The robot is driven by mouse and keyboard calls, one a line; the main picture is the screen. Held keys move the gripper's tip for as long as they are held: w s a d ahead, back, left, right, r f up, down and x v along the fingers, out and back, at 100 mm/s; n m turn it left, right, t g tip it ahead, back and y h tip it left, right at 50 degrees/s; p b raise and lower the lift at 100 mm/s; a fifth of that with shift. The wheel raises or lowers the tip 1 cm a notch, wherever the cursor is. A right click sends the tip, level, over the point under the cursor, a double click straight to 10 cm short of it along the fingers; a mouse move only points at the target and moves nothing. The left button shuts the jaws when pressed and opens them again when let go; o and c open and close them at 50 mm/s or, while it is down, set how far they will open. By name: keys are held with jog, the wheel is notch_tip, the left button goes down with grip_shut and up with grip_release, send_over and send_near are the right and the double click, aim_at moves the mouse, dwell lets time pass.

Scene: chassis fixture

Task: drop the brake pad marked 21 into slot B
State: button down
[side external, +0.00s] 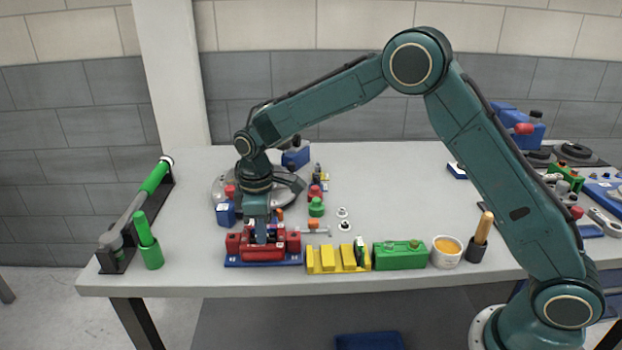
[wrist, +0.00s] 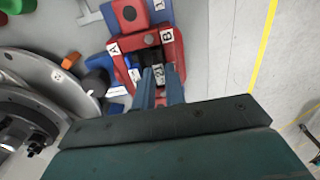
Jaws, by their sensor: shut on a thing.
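The red chassis fixture (side external: 264,253) sits on a blue base plate (side external: 232,262) at the front left of the table. In the wrist view the red fixture (wrist: 131,16) shows white labels A (wrist: 114,49) and B (wrist: 167,36) on its two sides. My gripper (side external: 261,238) points down at the middle of the fixture. In the wrist view my gripper (wrist: 160,80) is shut on a small piece, taken as the brake pad (wrist: 159,74), near the B side. A pale label shows on it, but its number is too small to read. The fingers hide the pad's lower edge and the slot.
A yellow slotted block (side external: 337,260), a green block (side external: 400,256) and a white cup (side external: 446,252) stand right of the fixture. A large grey disc (wrist: 45,75) lies behind it.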

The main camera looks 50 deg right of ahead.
dwell(0.5)
jog(key=c, duration=1.8)
grip_release()
jog(key=shift+r, duration=1.45)
jog(key=o, duration=0.5)
jog(key=shift+o, duration=0.2)
